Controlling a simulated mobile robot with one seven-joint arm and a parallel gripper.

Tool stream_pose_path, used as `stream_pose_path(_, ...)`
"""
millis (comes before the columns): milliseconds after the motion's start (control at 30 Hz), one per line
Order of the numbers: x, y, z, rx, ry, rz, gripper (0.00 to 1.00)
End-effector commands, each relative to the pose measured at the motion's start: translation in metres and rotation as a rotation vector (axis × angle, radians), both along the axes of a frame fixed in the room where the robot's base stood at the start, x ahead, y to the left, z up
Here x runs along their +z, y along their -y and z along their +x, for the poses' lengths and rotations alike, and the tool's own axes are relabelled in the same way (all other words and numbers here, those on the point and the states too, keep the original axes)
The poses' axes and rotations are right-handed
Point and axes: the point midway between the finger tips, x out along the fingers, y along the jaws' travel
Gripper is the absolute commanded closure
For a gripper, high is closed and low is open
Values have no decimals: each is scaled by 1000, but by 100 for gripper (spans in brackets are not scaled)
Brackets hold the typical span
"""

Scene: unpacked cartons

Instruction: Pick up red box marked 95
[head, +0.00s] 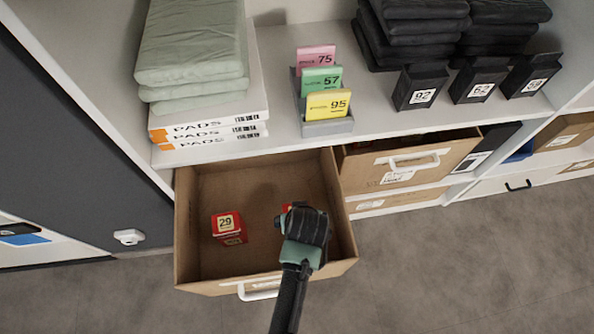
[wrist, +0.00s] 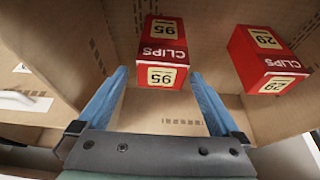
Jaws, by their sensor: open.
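The red box marked 95 (wrist: 163,55) stands in the open cardboard drawer (head: 188,245), with CLIPS and 95 on its faces. In the wrist view it lies ahead of my gripper (wrist: 160,85), between the lines of the two blue fingers. The fingers are apart and nothing is held. In the head view my gripper (head: 300,215) is over the right part of the drawer and hides most of this box; only a small red patch (head: 287,208) shows. A red box marked 29 (head: 228,228) stands left of it in the head view, and right of it in the wrist view (wrist: 266,60).
The drawer's walls surround both boxes, and its right wall (head: 340,215) is close to my gripper. Another drawer (head: 400,165) is partly open at the right. A shelf (head: 380,122) above holds cards, dark boxes and folded pads. The drawer floor between the boxes is clear.

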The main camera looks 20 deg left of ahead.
Motion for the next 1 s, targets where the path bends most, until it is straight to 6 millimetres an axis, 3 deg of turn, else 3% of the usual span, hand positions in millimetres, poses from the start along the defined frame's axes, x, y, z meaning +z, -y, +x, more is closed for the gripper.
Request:
stream_pose_path(33,-10,-2,3,1,-1,0,0)
stream_pose_path(267,-24,-6,9,0,1,1,0)
stream_pose_path(567,-62,-19,24,0,0,0,0)
stream_pose_path(867,-65,-20,26,-1,2,1,0)
stream_pose_path(900,-65,-20,26,-1,2,1,2)
stream_pose_path(1000,-65,-20,26,-1,2,1,20)
